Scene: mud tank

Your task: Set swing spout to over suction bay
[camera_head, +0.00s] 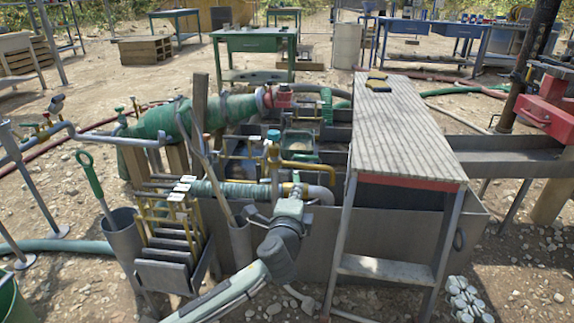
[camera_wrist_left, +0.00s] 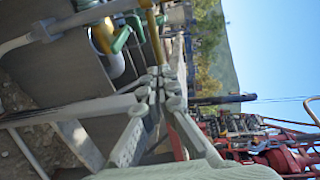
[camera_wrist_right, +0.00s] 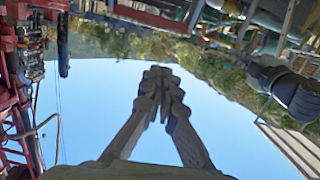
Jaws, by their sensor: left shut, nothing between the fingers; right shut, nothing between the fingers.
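A thin yellow pipe (camera_head: 290,163) runs across the tank's open bays and bends down at its right end; it may be the swing spout, but I cannot tell for sure. The open bays (camera_head: 299,142) lie behind; which is the suction bay I cannot tell. My right gripper (camera_wrist_right: 160,76) is shut and empty, against sky.
A slatted walkway (camera_head: 410,115) on legs covers the tank's right part. Yellow-handled racks (camera_head: 170,225) and a grey tube holding a green-handled tool (camera_head: 92,180) stand at left. A green-wrapped hose (camera_head: 235,188) runs along the front. Tables stand behind.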

